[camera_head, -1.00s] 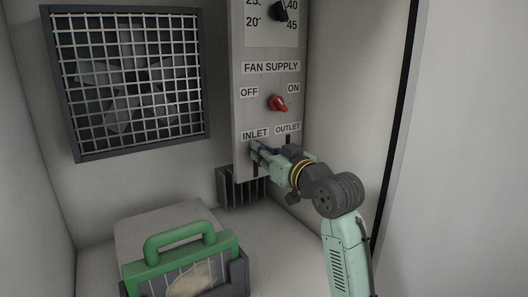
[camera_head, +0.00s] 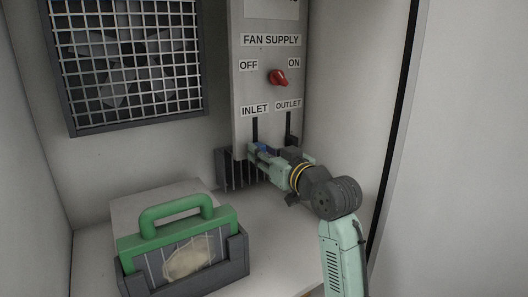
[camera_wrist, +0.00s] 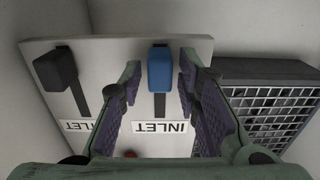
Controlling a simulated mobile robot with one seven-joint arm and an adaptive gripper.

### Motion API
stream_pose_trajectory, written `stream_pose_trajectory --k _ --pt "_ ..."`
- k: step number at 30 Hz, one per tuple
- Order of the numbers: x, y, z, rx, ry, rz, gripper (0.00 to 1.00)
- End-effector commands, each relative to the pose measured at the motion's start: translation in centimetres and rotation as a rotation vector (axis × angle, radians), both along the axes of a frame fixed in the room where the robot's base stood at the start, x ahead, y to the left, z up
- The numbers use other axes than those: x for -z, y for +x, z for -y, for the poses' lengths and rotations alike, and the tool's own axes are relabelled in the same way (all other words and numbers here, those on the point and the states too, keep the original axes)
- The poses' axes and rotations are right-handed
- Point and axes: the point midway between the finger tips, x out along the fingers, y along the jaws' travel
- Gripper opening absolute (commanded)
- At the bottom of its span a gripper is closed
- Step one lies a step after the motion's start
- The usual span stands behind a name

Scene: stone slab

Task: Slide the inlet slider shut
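The inlet slider is a blue knob (camera_wrist: 160,68) on a dark vertical slot in the grey panel (camera_head: 243,85). In the wrist view, which shows the panel upside down, the knob is at the slot end away from the INLET label (camera_wrist: 161,127), the lower end. In the head view a bare slot (camera_head: 255,129) runs below the label, and the knob shows partly as blue (camera_head: 263,148) at my gripper (camera_head: 256,150). My gripper's two fingers (camera_wrist: 160,80) stand on either side of the knob, with narrow gaps visible. The gripper looks open.
A black outlet slider knob (camera_wrist: 55,69) sits beside the inlet one. A red fan switch (camera_head: 278,77) is higher up. A dark finned block (camera_head: 230,170) lies behind and below my gripper. A green-handled filter (camera_head: 178,212) in a grey holder stands at lower left.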

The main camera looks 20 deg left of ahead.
Motion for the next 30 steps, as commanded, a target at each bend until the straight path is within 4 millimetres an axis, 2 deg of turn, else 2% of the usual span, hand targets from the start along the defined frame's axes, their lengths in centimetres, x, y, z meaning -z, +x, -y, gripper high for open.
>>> stream_pose_trajectory --k 10,14,30 --pt "-0.2 0.0 0.0 0.001 0.002 0.003 0.38" --pt "-0.2 -0.4 0.7 0.003 0.003 0.003 0.38" --pt "-0.2 -6.5 8.5 0.003 0.003 0.003 0.38"
